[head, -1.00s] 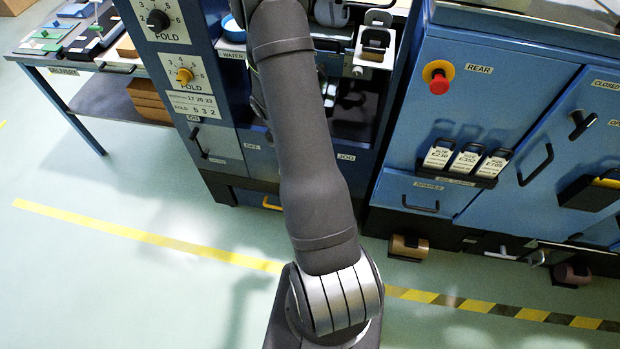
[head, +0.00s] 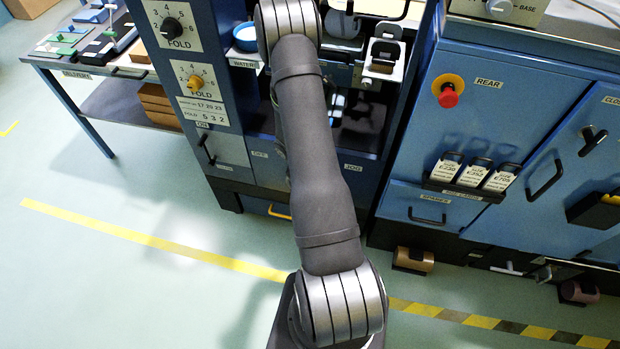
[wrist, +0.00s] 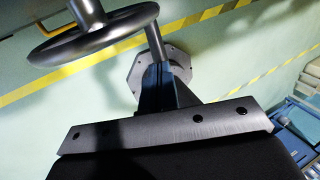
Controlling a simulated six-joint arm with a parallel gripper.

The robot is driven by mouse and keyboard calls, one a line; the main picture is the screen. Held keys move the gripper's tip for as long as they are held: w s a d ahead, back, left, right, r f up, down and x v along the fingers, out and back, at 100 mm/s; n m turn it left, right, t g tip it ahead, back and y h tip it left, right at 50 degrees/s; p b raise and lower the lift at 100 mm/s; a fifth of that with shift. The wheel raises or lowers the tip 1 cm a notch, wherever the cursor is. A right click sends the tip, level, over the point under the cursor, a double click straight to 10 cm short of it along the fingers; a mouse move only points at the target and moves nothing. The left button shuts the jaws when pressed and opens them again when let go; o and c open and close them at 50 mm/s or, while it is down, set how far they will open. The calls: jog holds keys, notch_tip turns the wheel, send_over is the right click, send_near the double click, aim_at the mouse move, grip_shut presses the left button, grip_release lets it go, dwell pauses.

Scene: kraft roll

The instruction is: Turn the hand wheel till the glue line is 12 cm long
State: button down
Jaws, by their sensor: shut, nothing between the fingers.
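In the head view my arm hides the gripper, and no wheel is visible. I cannot see the glue line.
A blue machine with fold dials (head: 172,29) stands left of my arm. A blue cabinet with a red stop button (head: 448,96) stands to the right. A delivery table (head: 60,65) is at the far left. Yellow tape (head: 150,241) crosses the open green floor.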

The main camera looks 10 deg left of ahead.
jog(key=shift+d+f, duration=0.2)
jog(key=shift+f, duration=0.35)
jog(key=shift+d+f, duration=0.3)
jog(key=shift+d, duration=0.2)
